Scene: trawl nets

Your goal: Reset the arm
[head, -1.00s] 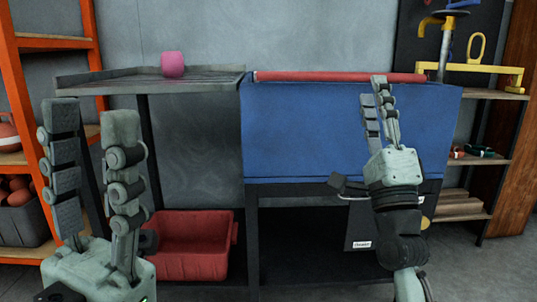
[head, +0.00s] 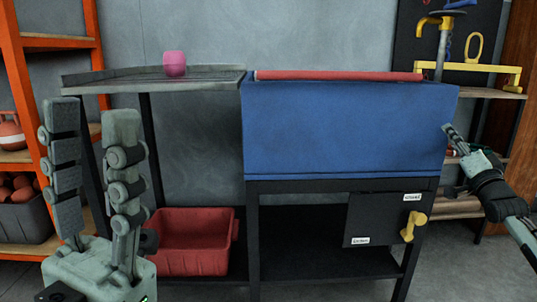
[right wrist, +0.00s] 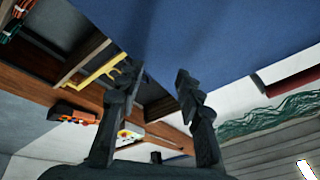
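My left gripper (head: 94,165) stands upright at the left of the head view, its two fingers wide apart with nothing between them. My right arm comes in from the right edge of the head view. My right gripper (head: 452,138) is seen from the side near the right end of the blue bin. In the right wrist view its two fingers (right wrist: 160,85) are apart and empty, with the blue bin's surface beyond them.
A blue bin (head: 345,130) with a red roller (head: 340,76) stands on a black frame. A pink object (head: 175,63) sits on the grey tray table (head: 110,82). Below are a red crate (head: 190,262) and a yellow handle (head: 412,226). Shelves (head: 465,207) stand at right.

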